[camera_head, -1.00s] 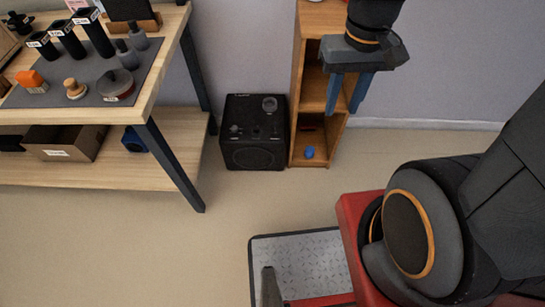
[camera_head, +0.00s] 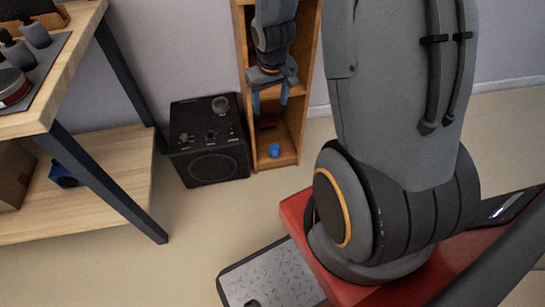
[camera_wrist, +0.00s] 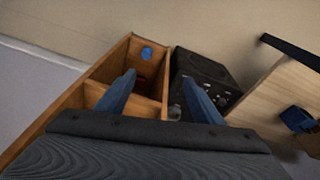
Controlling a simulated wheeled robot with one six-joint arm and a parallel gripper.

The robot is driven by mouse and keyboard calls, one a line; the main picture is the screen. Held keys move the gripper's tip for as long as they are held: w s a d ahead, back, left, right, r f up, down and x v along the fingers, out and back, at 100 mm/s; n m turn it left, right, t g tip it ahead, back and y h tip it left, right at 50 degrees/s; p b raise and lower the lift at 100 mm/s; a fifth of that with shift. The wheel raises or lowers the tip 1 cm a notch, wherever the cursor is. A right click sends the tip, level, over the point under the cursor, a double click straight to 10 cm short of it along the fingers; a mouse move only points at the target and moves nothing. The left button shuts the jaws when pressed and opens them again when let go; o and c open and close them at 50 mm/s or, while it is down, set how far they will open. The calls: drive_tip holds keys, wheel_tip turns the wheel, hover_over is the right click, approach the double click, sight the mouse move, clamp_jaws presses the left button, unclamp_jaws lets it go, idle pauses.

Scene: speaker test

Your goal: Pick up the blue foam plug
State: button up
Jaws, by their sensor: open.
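The blue foam plug (camera_head: 274,150) is a small blue cylinder on the floor of the lowest compartment of a narrow wooden shelf (camera_head: 309,75), near its front edge. In the wrist view the plug (camera_wrist: 147,53) shows beyond the fingertips, between their lines. My gripper (camera_head: 270,106) is open and empty, its two blue fingers spread in front of the shelf above the plug. It also shows in the wrist view (camera_wrist: 158,77). The fingers are apart from the plug.
A black speaker box (camera_head: 209,165) stands close to the shelf's left side. A dark red object (camera_wrist: 142,82) lies deeper in the shelf. A wooden workbench (camera_head: 75,75) with dark legs is at the left. The floor before the shelf is clear.

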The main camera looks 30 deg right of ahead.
drive_tip(key=w+d+f+b, duration=0.2)
drive_tip(key=f+b, duration=0.1)
drive_tip(key=f, duration=0.3)
drive_tip(key=w+d+f+t+b, duration=0.1)
drive_tip(key=w+d+f+b, duration=0.15)
drive_tip(key=f, duration=0.45)
drive_tip(key=w+d+f+b, duration=0.1)
drive_tip(key=w+f+b, duration=0.15)
drive_tip(key=f, duration=0.35)
drive_tip(key=t+b, duration=0.1)
drive_tip(key=b, duration=0.6)
approach(275, 147)
drive_tip(key=shift+b+x, duration=2.25)
drive_tip(key=shift+x, duration=2.1)
drive_tip(key=shift+r, duration=0.1)
drive_tip(key=c, duration=1.1)
